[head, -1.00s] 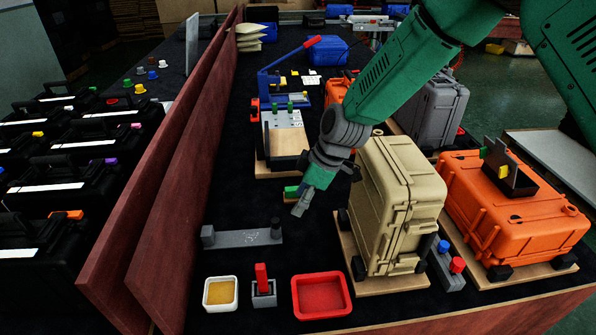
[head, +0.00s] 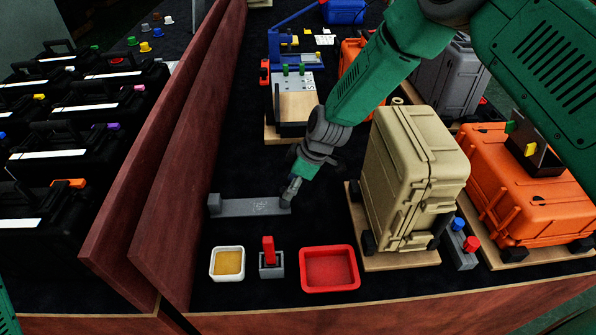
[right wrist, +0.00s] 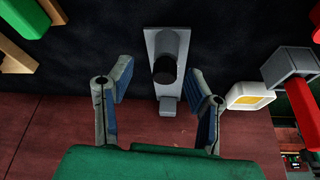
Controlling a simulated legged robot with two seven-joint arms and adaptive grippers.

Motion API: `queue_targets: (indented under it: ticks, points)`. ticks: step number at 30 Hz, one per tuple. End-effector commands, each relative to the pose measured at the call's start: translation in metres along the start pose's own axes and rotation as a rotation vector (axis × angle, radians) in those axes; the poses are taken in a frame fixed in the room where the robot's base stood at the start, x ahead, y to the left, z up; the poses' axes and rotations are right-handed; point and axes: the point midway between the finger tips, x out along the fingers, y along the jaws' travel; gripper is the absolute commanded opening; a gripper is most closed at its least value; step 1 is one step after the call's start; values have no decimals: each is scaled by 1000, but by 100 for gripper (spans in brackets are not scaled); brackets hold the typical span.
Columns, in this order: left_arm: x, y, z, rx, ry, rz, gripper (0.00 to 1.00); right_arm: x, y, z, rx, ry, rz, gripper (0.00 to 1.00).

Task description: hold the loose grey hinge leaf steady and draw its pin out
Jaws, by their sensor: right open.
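The loose grey hinge leaf (head: 240,208) lies flat on the dark table, with a raised block at its left end. Its dark round pin (right wrist: 165,68) stands up from the leaf (right wrist: 163,42) in the right wrist view. In the head view the pin end is mostly hidden behind my right gripper (head: 291,190). In the right wrist view my right gripper (right wrist: 160,86) is open, its two fingers apart with the pin seen between them. Contact with the pin cannot be told. My left gripper is not in view.
A white dish (head: 227,249) with yellow contents, a grey block with a red handle (head: 269,243) and a red tray (head: 332,247) sit in front of the leaf. A beige case (head: 420,150) stands to the right. Wooden boards (head: 183,170) wall off the left.

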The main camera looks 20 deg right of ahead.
Motion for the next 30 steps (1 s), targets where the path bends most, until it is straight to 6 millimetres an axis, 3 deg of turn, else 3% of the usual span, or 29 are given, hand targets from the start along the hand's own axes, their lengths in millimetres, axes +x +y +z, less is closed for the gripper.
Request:
queue_targets:
  ticks: [6, 16, 17, 19, 21, 23, 24, 26, 30]
  points:
    - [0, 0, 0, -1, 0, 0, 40, 22, -2, -4, -2, -4, 2, 46]
    - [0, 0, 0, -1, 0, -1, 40, 25, 1, 1, 0, 2, -2, 46]
    - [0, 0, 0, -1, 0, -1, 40, 25, 1, 2, 0, 3, -2, 42]
    - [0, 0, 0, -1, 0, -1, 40, 25, 2, 2, 0, 3, -2, 18]
    - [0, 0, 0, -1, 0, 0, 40, 25, 2, 2, 0, 3, -2, 0]
    - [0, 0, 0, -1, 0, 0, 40, 25, 1, 1, 0, 1, -1, 0]
    - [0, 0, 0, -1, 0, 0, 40, 25, 0, 0, 0, 0, -1, 29]
    - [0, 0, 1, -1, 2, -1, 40, 25, 0, 0, 0, -1, -1, 46]
    - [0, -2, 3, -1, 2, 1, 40, 25, -1, -2, 0, -3, 1, 46]
